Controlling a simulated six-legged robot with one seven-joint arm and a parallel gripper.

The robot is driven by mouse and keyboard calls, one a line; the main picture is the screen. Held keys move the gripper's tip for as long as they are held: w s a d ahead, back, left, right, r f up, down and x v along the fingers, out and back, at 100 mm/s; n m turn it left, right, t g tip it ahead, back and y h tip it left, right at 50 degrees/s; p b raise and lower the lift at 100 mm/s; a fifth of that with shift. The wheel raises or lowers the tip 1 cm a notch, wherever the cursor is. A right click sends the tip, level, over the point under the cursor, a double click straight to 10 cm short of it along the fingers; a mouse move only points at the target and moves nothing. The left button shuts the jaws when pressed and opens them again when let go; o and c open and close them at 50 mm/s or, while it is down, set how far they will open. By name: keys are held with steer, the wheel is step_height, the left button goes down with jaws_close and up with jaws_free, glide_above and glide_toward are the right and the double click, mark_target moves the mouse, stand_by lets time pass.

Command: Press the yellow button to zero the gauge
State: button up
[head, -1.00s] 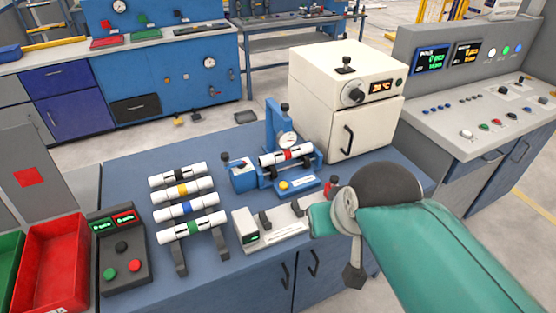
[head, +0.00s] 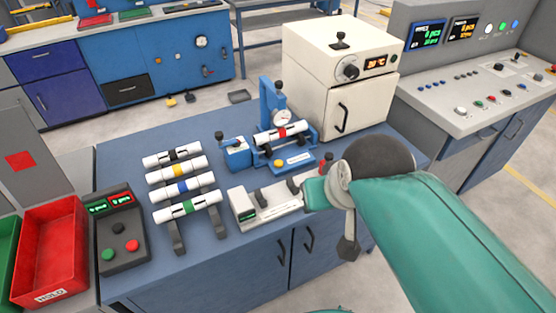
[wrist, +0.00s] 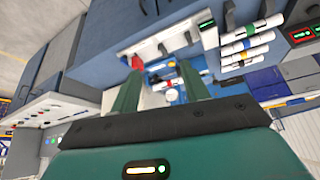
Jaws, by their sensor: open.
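The yellow button (head: 278,163) sits on the front of the blue gauge fixture (head: 297,160). The round white dial gauge (head: 281,117) is mounted above it on a blue post. A white pipe with a red band (head: 281,134) lies across the fixture under the gauge. In the wrist view my gripper (wrist: 159,68) is open, its two green fingers apart with nothing held between them. The fixture shows small beyond and between the fingers, and I cannot clearly pick out the button there. In the head view my arm is to the right of the fixture; its fingers cannot be made out.
A rack of several banded pipes (head: 181,185) stands left of the fixture. A pale stand (head: 266,204) lies in front, with a red-topped handle (head: 327,163) near it. A cream oven (head: 340,75) is behind right. A control box (head: 119,232) and red bin (head: 48,255) are at left.

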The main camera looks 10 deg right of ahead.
stand_by(0.3)
jaws_close()
stand_by(1.6)
